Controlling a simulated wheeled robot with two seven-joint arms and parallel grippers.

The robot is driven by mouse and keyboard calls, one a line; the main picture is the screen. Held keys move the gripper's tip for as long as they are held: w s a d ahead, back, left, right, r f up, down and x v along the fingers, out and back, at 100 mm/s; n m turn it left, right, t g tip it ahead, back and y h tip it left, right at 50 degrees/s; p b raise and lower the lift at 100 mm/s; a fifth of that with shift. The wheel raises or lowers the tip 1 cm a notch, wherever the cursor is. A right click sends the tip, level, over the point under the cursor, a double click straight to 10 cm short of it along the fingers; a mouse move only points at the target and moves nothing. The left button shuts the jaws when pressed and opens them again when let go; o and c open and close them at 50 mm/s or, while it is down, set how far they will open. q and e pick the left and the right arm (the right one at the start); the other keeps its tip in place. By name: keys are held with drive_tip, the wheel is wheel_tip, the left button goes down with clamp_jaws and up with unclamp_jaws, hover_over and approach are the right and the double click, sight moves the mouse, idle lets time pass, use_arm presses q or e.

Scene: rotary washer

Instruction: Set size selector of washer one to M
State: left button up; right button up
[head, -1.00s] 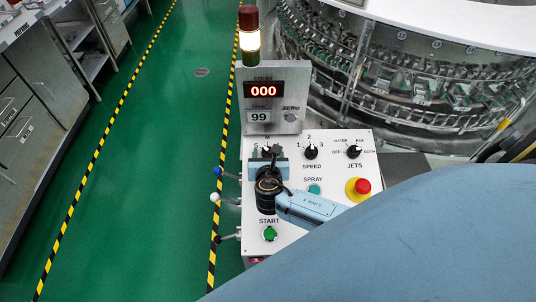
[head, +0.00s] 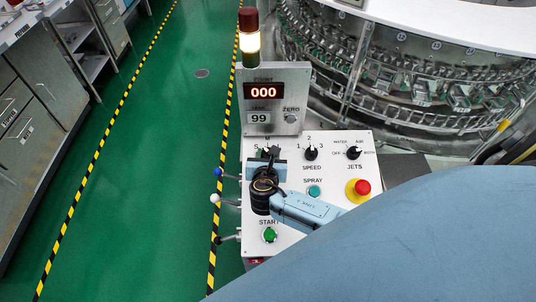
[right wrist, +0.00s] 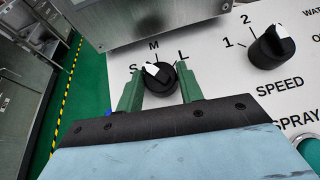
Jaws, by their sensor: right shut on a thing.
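The size selector (right wrist: 163,84) of the washer is a black round knob with a white pointer, marked S, M and L. In the right wrist view its pointer leans up and left, between S and M. My right gripper (right wrist: 159,88) has its two green fingers on either side of the knob and is shut on it. In the head view my right gripper (head: 269,153) covers most of the knob, with the M label just above. My left gripper is in neither view.
The control panel (head: 328,137) also bears a speed knob (head: 311,153), a jets knob (head: 354,153), a spray button (head: 314,191), a green start button (head: 270,235) and a red stop button (head: 362,187). A display box (head: 287,75) stands behind. Green floor (head: 150,150) lies clear at left.

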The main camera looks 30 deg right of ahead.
drive_tip(key=m+g+h, duration=0.1)
drive_tip(key=m, duration=0.1)
drive_tip(key=m+g+h, duration=0.1)
drive_tip(key=m, duration=0.1)
drive_tip(key=shift+w+a+g+h, duration=0.15)
drive_tip(key=shift+a+g+h, duration=0.05)
drive_tip(key=shift+g+h, duration=0.2)
drive_tip(key=shift+w+m+g+h+b, duration=0.15)
drive_tip(key=shift+m+g+h+b, duration=0.5)
drive_tip(key=shift+m+g, duration=1.4)
drive_tip(key=shift+m, duration=0.45)
drive_tip(key=o, duration=1)
drive_tip(key=p+v, duration=0.1)
drive_tip(key=v, duration=1.2)
drive_tip(key=shift+a+p, duration=0.25)
drive_tip(key=shift+p, duration=0.15)
